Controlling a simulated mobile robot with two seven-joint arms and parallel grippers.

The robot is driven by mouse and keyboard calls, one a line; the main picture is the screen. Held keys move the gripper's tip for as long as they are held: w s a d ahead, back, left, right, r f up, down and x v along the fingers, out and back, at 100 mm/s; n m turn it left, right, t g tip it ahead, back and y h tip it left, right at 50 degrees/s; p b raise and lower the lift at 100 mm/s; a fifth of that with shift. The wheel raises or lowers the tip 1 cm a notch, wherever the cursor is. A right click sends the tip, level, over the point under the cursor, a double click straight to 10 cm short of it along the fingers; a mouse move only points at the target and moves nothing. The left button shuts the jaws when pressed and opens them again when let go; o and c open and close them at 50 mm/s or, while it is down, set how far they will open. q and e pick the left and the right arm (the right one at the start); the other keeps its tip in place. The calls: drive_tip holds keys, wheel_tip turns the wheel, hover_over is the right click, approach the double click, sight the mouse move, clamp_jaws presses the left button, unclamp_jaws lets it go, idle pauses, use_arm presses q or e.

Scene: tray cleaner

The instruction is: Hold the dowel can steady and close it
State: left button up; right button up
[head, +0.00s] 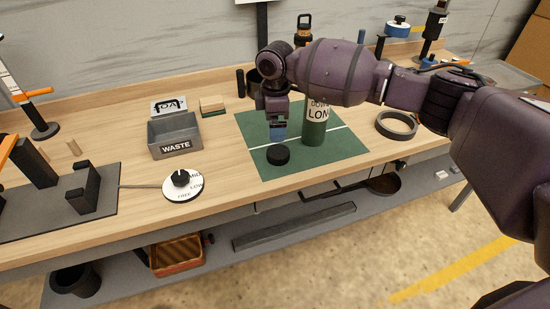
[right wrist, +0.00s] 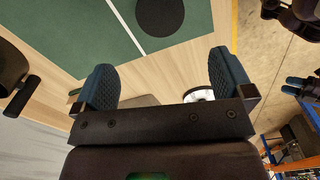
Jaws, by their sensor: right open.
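The dowel can (head: 315,130) is a green cylinder with a white "LONG" label, standing upright on the green mat (head: 347,150). Its top is hidden behind my right arm. A black round lid (head: 278,155) lies flat on the mat, to the left of the can and nearer to me; a black disc, seemingly this lid, shows at the top of the right wrist view (right wrist: 160,14). My right gripper (head: 279,135) points down just above and behind the lid, its fingers wide apart and empty in the right wrist view (right wrist: 163,88). Dark parts with blue tips (right wrist: 298,84), perhaps my left gripper, show at that view's right edge.
A grey WASTE bin (head: 176,142) and a white dial disc (head: 183,186) stand left of the mat. A dark ring (head: 396,125) lies to its right. A dark cup (head: 257,90) and an orange-topped bottle (head: 304,32) stand behind. The mat's front strip is clear.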

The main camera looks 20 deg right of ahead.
drive_tip(key=shift+d+r, duration=0.1)
drive_tip(key=shift+r, duration=0.05)
drive_tip(key=shift+f, duration=0.45)
drive_tip(key=b, duration=0.1)
hover_over(276, 151)
wheel_tip(276, 151, down, 4)
drive_tip(key=shift+f, duration=0.4)
